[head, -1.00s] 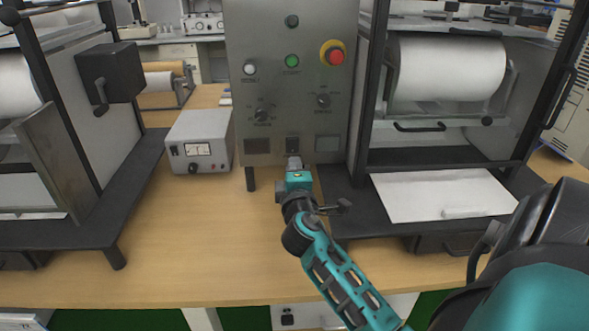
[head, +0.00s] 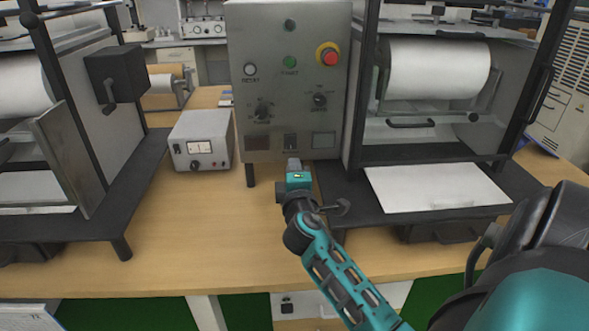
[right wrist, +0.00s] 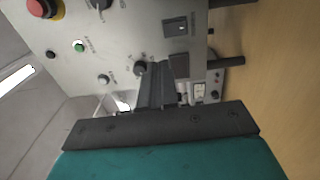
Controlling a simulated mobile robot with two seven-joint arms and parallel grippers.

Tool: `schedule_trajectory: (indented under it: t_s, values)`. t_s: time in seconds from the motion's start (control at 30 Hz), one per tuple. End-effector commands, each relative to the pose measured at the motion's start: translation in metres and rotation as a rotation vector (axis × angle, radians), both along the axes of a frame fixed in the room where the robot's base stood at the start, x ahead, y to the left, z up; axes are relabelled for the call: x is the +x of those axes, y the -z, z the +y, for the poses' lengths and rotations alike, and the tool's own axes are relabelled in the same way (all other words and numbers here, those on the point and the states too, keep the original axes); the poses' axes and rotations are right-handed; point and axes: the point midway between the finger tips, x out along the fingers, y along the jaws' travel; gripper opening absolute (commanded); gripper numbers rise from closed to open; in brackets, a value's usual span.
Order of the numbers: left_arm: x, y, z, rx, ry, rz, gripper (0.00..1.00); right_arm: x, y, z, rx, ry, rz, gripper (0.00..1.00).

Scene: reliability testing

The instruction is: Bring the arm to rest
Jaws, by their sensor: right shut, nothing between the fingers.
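My right arm (head: 340,270) reaches forward from the lower right in the head view. Its gripper (head: 293,164) is shut and empty, in front of the lower edge of the grey control panel (head: 270,100). My left gripper is not in view.
A grey meter box (head: 202,140) stands on the wooden table (head: 210,230) left of the panel. A machine with a white roll (head: 435,70) and a white sheet (head: 440,187) on its black base stands right. Another machine (head: 85,150) stands left. The table's front middle is clear.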

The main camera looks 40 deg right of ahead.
Motion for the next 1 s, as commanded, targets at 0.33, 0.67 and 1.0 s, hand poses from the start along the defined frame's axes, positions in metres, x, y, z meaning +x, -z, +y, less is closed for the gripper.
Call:
schedule_trajectory:
  t_s: [0.33, 0.67, 1.0]
  values:
    - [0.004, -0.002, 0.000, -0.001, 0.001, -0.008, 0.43, 0.000, 0.002, 0.001, 0.006, -0.004, 0.001, 0.00]
    - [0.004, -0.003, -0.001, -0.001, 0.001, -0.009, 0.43, -0.046, 0.121, 0.100, 0.574, -0.251, 0.055, 0.00]
    - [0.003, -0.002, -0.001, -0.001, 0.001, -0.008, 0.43, -0.161, 0.211, 0.232, 1.424, -0.264, 0.126, 0.00]
